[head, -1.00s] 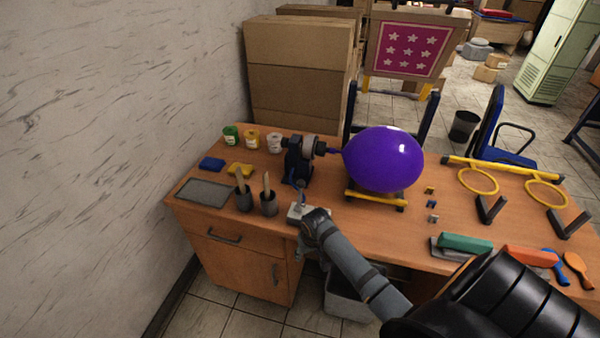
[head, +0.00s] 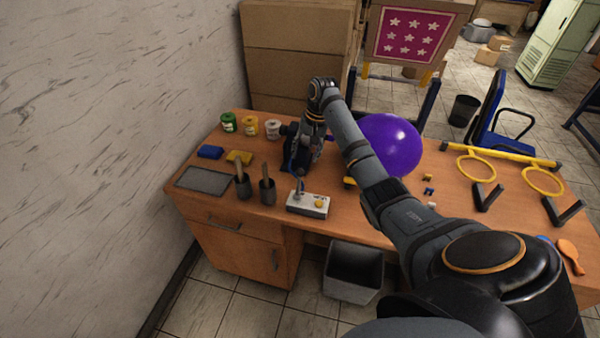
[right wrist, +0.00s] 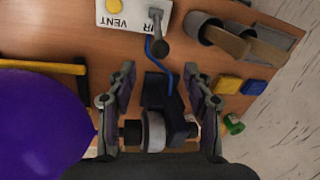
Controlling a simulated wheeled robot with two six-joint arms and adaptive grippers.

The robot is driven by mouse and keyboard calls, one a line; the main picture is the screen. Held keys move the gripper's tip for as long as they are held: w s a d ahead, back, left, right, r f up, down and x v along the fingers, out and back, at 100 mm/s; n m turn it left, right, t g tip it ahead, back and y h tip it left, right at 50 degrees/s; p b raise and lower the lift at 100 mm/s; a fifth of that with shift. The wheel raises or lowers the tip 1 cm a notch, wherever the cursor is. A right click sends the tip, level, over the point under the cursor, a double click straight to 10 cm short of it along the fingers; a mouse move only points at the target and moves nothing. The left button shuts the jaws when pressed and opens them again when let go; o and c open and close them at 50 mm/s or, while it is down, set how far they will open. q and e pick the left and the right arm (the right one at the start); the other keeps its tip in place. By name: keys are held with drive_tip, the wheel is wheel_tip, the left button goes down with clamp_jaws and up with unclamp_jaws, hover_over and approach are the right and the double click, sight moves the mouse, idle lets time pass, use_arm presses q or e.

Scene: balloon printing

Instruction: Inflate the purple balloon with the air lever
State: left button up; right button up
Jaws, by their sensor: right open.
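The large, swollen purple balloon (head: 395,143) is partly hidden behind my right arm in the head view. It fills the left of the right wrist view (right wrist: 38,125); a finger hides where its neck meets the dark nozzle machine (right wrist: 153,130). The white control box (head: 307,206) stands at the desk's front edge with a yellow button and the air lever (head: 298,187). The lever also shows in the right wrist view (right wrist: 158,32), apart from my fingers. My right gripper (right wrist: 163,80) is open and empty over the nozzle machine. My left gripper is out of view.
Two dark cups (head: 267,190) with wooden-handled tools stand left of the control box, near a grey pad (head: 205,178). Paint jars (head: 250,125) stand behind. A yellow stand with rings (head: 476,168) is to the right. Stacked cardboard boxes (head: 297,60) rise behind the desk.

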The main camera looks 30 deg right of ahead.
sight(301, 169)
drive_tip(key=f, duration=0.3)
drive_tip(key=a+f+p, duration=0.1)
drive_tip(key=f, duration=0.2)
drive_tip(key=w+f+p, duration=0.1)
drive_tip(key=f, duration=0.2)
drive_tip(key=shift+a, duration=0.15)
drive_tip(key=shift+f, duration=0.3)
drive_tip(key=shift+w, duration=0.1)
clamp_jaws()
